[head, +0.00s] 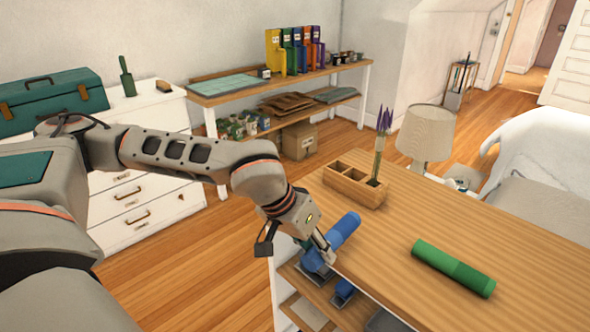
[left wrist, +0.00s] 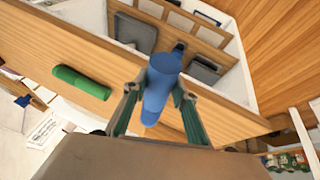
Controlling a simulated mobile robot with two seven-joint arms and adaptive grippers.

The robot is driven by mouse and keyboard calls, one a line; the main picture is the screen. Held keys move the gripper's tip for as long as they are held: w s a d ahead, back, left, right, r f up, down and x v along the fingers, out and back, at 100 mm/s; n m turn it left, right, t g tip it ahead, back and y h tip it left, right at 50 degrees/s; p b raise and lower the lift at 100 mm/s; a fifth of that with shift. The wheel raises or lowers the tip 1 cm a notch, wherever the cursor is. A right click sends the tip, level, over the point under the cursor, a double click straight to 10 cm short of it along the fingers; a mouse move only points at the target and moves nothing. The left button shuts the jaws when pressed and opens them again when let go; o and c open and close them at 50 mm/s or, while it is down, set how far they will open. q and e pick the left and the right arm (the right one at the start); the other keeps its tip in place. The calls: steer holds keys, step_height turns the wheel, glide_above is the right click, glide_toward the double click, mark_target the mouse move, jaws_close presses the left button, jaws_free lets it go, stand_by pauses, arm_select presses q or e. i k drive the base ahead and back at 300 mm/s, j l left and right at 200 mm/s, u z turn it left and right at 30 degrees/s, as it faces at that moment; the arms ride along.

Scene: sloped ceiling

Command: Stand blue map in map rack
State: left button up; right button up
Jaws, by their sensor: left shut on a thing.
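The blue map (head: 343,231) is a rolled blue cylinder, held tilted over the left edge of the wooden table. My left gripper (head: 326,247) is shut on it. In the left wrist view the blue map (left wrist: 162,78) sits between the two fingers of the left gripper (left wrist: 157,98). A wooden rack with square compartments (head: 346,188) stands on the table just behind the map, apart from it; I take it as the map rack. At least two compartments look empty. My right gripper is not in view.
A green roll (head: 453,267) lies on the table to the right; it also shows in the left wrist view (left wrist: 82,82). A slim vase with purple flowers (head: 380,150) stands at the rack's right end, and a lamp (head: 427,135) behind the table. Open shelves lie below the table's left edge.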

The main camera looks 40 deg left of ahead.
mark_target(337, 182)
steer(key=i+j, duration=0.15)
steer(key=j, duration=0.35)
steer(key=i+j+z, duration=0.15)
steer(key=j, duration=0.3)
steer(key=i+j, duration=0.1)
steer(key=j, duration=0.4)
steer(key=i+j+z, duration=0.15)
steer(key=j, duration=0.85)
steer(key=i+z, duration=0.05)
